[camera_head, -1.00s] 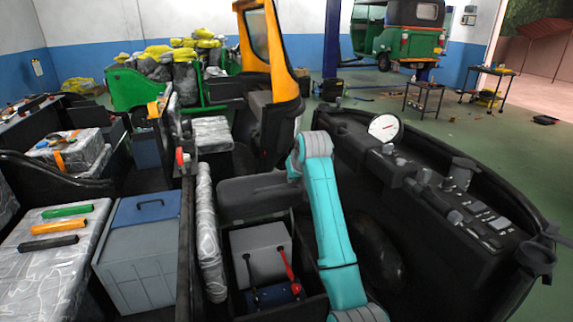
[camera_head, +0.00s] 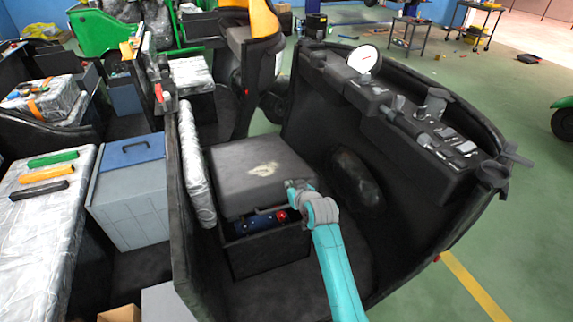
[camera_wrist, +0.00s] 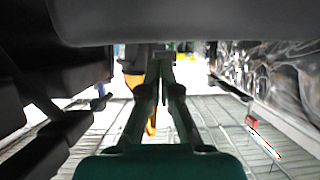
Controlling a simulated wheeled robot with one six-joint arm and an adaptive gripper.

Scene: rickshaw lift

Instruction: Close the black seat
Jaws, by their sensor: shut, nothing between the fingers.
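The black seat (camera_head: 250,172), dark grey with a pale worn patch, lies over the black seat box (camera_head: 265,252) in the head view. It hides most of the inside, but a gap shows under its front edge. A blue part and a red cable end (camera_head: 282,215) show in that gap. My gripper (camera_head: 292,190) is at the seat's front right edge; whether it touches is unclear. In the wrist view my gripper (camera_wrist: 164,62) is shut and empty, below a broad grey surface (camera_wrist: 190,22) that looks like the seat.
A black dashboard (camera_head: 400,115) with a white gauge (camera_head: 363,60) stands to the right. A plastic-wrapped backrest (camera_head: 194,165) borders the seat on the left. A grey box with a blue lid (camera_head: 130,195) stands farther left. Open green floor (camera_head: 500,215) lies at the right.

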